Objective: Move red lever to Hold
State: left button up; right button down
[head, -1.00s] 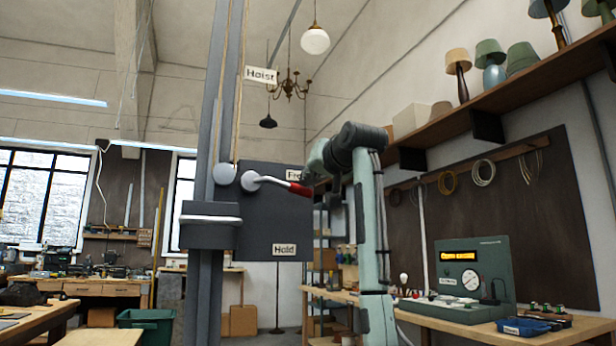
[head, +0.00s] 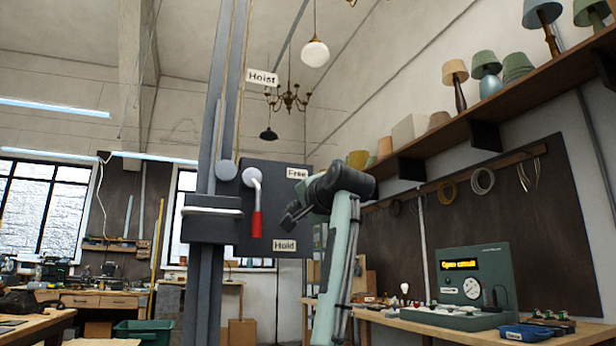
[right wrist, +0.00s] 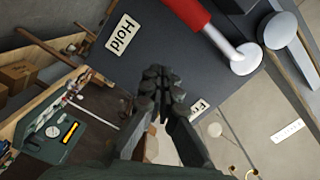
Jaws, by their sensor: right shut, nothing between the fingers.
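The red lever (head: 257,222) hangs from its white pivot on the dark panel (head: 272,180), its red grip pointing straight down beside the Hold label (head: 285,245). The Free label (head: 297,173) is at the panel's upper right. My right gripper (head: 287,222) is to the right of the red grip, apart from it. In the right wrist view the gripper (right wrist: 158,78) is shut and empty, and the red lever (right wrist: 190,12) shows above it with the Hold label at upper left. My left gripper is not in view.
The panel is fixed to a grey hoist column (head: 208,270) with a grey bracket (head: 210,215) left of the lever. A workbench (head: 450,322) with a green tester (head: 475,275) stands at right. A shelf of lamps (head: 490,110) is above.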

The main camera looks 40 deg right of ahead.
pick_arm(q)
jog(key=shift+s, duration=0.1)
pick_arm(e)
jog(key=shift+w+a+f+m, duration=0.2)
jog(key=shift+a+f+m, duration=0.3)
jog(key=shift+a+m, duration=0.25)
jog(key=shift+w+a+f+m, duration=0.2)
jog(key=shift+a+f+m, duration=0.4)
jog(key=shift+a, duration=0.25)
jog(key=shift+w+a+f+m, duration=0.2)
jog(key=shift+a+f+m, duration=0.2)
jog(key=shift+a+m, duration=0.4)
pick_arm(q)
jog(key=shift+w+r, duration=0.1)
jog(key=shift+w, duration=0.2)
